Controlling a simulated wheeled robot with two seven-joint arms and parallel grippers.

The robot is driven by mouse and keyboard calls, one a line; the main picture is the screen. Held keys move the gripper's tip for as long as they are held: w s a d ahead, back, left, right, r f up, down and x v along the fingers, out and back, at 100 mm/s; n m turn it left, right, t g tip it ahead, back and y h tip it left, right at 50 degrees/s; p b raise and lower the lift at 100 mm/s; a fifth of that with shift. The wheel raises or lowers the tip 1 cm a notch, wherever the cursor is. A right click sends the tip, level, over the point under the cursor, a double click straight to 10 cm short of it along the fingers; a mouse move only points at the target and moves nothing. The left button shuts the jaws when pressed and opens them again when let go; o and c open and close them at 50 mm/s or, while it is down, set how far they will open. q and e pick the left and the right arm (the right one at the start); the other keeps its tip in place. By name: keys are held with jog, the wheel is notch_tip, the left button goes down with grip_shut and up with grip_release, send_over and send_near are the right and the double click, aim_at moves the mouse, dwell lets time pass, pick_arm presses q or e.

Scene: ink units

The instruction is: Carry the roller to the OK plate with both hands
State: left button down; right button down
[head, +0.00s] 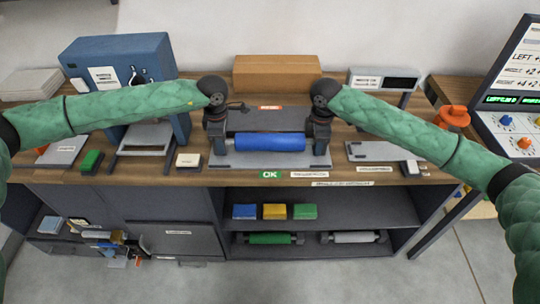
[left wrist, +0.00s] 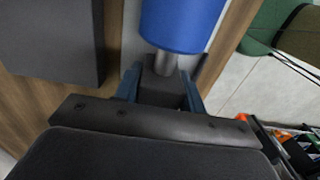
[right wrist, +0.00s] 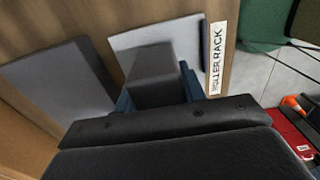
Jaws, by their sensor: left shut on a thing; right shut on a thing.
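The blue roller (head: 270,142) lies level across the middle of the bench, above the light grey plate (head: 270,160) behind the green OK label (head: 270,174). I cannot tell whether it touches the plate. My left gripper (head: 217,145) is shut on its left end; the left wrist view shows the blue barrel (left wrist: 182,25), its metal shaft and a dark end block between the fingers (left wrist: 160,90). My right gripper (head: 320,142) is shut on its right end; the right wrist view shows a grey end block between the fingers (right wrist: 155,90), with the barrel out of view.
A blue press (head: 120,60) stands at the left and a cardboard box (head: 277,73) behind. Another grey plate (head: 385,152) lies to the right. A green roller (head: 270,239) and a grey roller (head: 353,237) are on the shelf below. A control panel (head: 510,95) stands far right.

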pick_arm(q)
jog(key=shift+f+b, duration=0.5)
jog(key=shift+f, duration=0.1)
pick_arm(e)
jog(key=shift+f, duration=0.65)
pick_arm(q)
jog(key=c, duration=0.8)
grip_release()
jog(key=shift+r, duration=0.1)
jog(key=shift+c, duration=0.2)
pick_arm(e)
jog(key=c, duration=0.8)
grip_release()
jog(key=shift+r, duration=0.1)
jog(key=shift+c, duration=0.2)
pick_arm(q)
notch_tip(320, 180, up, 12)
jog(key=shift+f, duration=0.1)
pick_arm(e)
notch_tip(320, 180, up, 12)
